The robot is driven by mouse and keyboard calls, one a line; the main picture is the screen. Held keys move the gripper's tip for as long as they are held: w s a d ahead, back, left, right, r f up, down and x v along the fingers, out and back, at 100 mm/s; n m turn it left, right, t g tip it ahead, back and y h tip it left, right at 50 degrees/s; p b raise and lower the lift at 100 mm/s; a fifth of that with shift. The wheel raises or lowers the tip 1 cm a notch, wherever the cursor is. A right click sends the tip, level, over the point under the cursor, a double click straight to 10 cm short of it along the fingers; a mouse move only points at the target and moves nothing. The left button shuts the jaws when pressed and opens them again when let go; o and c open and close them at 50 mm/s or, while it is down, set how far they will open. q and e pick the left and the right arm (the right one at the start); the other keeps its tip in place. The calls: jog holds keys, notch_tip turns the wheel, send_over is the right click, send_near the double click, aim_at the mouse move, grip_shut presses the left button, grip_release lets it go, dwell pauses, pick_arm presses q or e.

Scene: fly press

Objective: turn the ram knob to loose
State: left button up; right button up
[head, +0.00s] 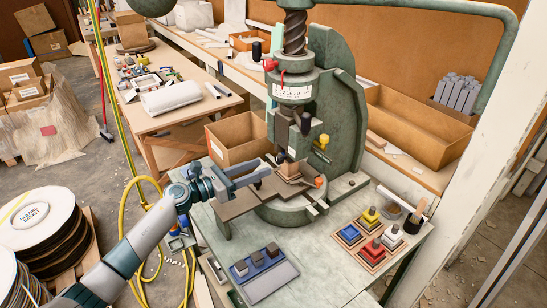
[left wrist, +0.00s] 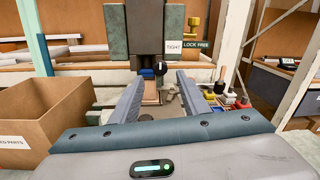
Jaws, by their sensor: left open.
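The green fly press (head: 345,110) stands on the workbench, its ram (left wrist: 145,30) coming down at the middle of the left wrist view. A small dark knob with a white mark (left wrist: 160,68), which looks like the ram knob, sits low on the ram front. A plate reading LOCK FREE (left wrist: 195,44) is to its upper right. My left gripper (head: 264,172) is open and points at the lower ram from the left. In the left wrist view the knob shows between and beyond the fingers (left wrist: 159,82), apart from them. My right gripper is not in view.
A cardboard box (left wrist: 50,115) stands left of the gripper. A yellow-knobbed part (head: 321,142) sticks out right of the ram. Coloured blocks on small trays (head: 370,255) lie on the bench at right, and a blue tray (head: 270,278) lies in front.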

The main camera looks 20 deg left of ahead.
aim_at(277, 161)
pick_arm(q)
jog(key=p+x, duration=0.1)
jog(key=x, duration=0.4)
jog(key=shift+w+r, duration=0.1)
jog(key=shift+w+d+p, duration=0.25)
jog(key=shift+p, duration=0.1)
jog(key=shift+w+d, duration=0.15)
jog(key=c, duration=1)
